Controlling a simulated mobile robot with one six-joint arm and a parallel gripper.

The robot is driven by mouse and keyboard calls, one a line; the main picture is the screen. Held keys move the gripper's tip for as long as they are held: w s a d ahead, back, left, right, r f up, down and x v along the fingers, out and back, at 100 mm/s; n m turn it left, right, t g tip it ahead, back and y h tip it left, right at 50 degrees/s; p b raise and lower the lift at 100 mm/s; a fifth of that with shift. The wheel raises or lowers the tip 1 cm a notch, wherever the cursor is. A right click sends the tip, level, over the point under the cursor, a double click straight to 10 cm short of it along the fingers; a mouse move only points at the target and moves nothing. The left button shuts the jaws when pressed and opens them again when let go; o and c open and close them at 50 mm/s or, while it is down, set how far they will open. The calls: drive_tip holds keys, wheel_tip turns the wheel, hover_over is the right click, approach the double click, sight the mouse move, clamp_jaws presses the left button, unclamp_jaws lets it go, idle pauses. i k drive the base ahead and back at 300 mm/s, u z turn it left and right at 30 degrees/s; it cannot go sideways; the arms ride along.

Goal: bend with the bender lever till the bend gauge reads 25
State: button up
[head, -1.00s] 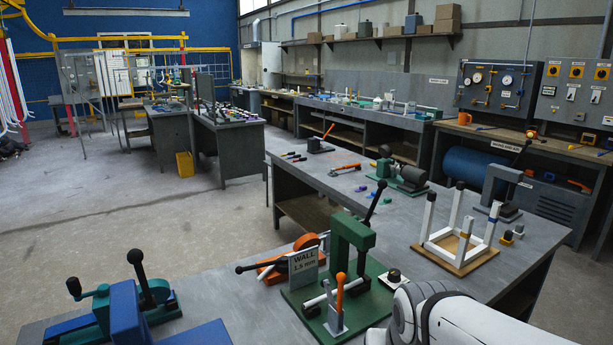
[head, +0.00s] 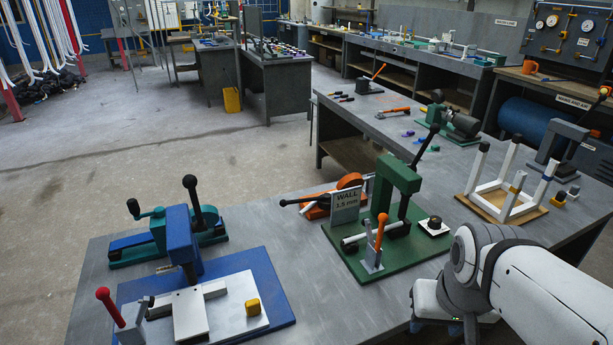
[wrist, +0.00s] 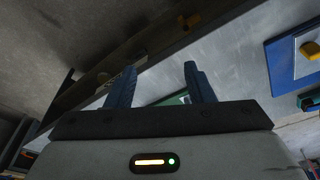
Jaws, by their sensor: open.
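An orange tool with a round wheel (head: 350,181) and a black-knobbed lever (head: 300,201), probably the bender, sits on the near bench in the head view. It is partly hidden behind a sign reading "WALL 1.5 mm" (head: 346,206) and the green press. The lever lies low, pointing left. I cannot make out a bend gauge or its reading. In the wrist view my gripper (wrist: 160,82) is open, its two blue fingers apart with nothing between them. The bench lies beyond them. In the head view my white arm is at lower right, with the fingers out of sight.
The green press (head: 396,195) with an orange-handled clamp (head: 379,235) stands close to the orange tool. A blue press (head: 181,245) and a teal tool (head: 165,240) are at left. A white chair frame (head: 507,195) stands at right. Some grey bench top at front is bare.

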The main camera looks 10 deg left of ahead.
sight(327, 197)
drive_tip(key=u, duration=2.25)
drive_tip(key=k, duration=1.25)
drive_tip(key=z, duration=0.65)
drive_tip(key=i, duration=1.5)
drive_tip(key=z, duration=0.05)
